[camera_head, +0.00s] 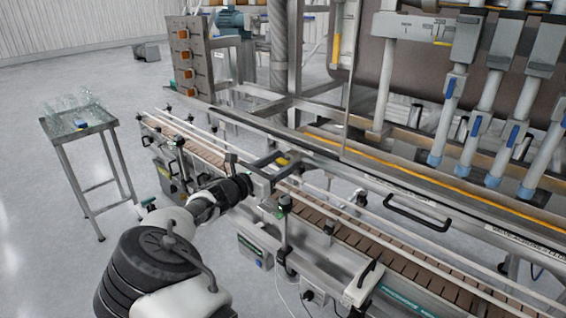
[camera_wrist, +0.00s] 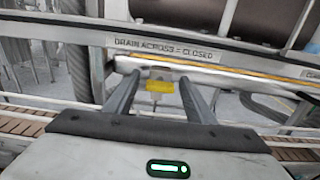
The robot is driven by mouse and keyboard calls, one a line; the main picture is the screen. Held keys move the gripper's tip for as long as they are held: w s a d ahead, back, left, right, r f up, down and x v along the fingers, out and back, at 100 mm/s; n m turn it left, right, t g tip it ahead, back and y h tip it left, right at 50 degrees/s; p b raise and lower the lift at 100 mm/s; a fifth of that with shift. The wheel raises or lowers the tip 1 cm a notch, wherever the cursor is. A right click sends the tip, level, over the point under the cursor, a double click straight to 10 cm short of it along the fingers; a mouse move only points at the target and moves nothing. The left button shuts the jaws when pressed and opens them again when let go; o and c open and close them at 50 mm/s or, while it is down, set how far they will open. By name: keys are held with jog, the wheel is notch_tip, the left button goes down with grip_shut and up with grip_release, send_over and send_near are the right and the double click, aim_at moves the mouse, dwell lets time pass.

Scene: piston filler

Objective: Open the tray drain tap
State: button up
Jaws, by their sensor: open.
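The yellow handle of the tray drain tap (camera_wrist: 159,86) shows between my fingers in the wrist view, lying crosswise. A bit of its yellow also shows in the head view (camera_head: 283,161). My gripper (camera_wrist: 160,77) is open, with one finger on each side of the handle. I see a gap on both sides, and cannot tell how deep the handle sits between the fingers. In the head view my gripper (camera_head: 285,159) reaches over the conveyor to the tray's front rail. A label reading "DRAIN ACROSS = CLOSED" (camera_wrist: 166,49) is above the tap.
The slatted conveyor (camera_head: 330,224) with its guide rails runs below my gripper. A black bar handle (camera_head: 416,213) is on the right. Filler nozzles (camera_head: 480,130) hang at the back right. A small table (camera_head: 62,134) with clear items stands at the left, with open floor around it.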

jog(key=c, duration=1)
jog(key=shift+c, duration=0.2)
